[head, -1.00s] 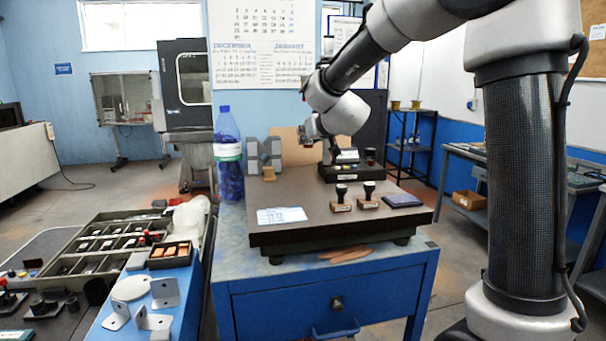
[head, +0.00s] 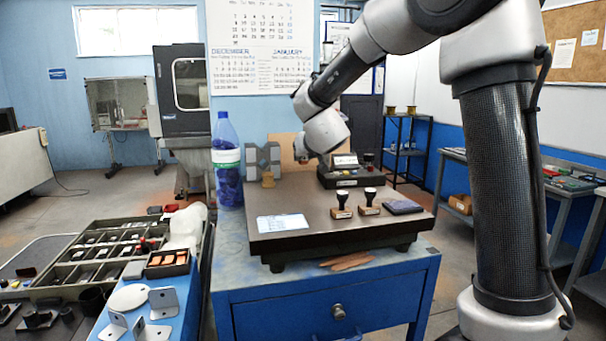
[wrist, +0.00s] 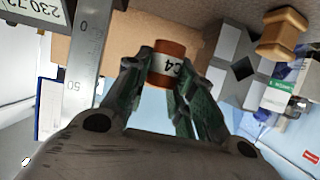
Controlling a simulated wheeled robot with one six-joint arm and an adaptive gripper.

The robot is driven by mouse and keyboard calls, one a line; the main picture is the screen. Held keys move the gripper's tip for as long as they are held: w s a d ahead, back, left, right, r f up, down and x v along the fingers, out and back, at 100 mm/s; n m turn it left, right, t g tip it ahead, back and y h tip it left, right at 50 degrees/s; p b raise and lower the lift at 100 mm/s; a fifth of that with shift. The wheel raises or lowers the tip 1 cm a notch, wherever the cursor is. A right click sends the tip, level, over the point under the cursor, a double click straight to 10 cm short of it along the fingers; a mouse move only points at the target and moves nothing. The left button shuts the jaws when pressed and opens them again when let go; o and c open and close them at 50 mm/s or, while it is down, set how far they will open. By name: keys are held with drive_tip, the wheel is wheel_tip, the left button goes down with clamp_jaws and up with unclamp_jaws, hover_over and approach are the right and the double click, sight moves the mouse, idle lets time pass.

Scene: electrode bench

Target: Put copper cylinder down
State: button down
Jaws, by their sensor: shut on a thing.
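The copper cylinder (wrist: 168,50), with a white label reading C4, is between my fingertips in the wrist view. My gripper (wrist: 164,74) is shut on it, one green-grey finger on each side. In the head view my gripper (head: 303,150) is over the far part of the dark surface plate (head: 290,193), and my own wrist hides most of it. The cylinder is not clear there. I cannot tell from these views how high it is above the plate.
Grey notched blocks (head: 262,157) and a small tan spool-like piece (head: 268,178) stand at the plate's back left. A black instrument (head: 345,173) stands at the back right. The plate's middle is clear.

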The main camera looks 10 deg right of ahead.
sight(303, 183)
drive_tip(key=shift+f, duration=3.05)
drive_tip(key=shift+f, duration=0.15)
drive_tip(key=c, duration=1.2)
unclamp_jaws()
drive_tip(key=shift+r, duration=0.2)
drive_tip(key=v, duration=0.7)
drive_tip(key=shift+s, duration=0.3)
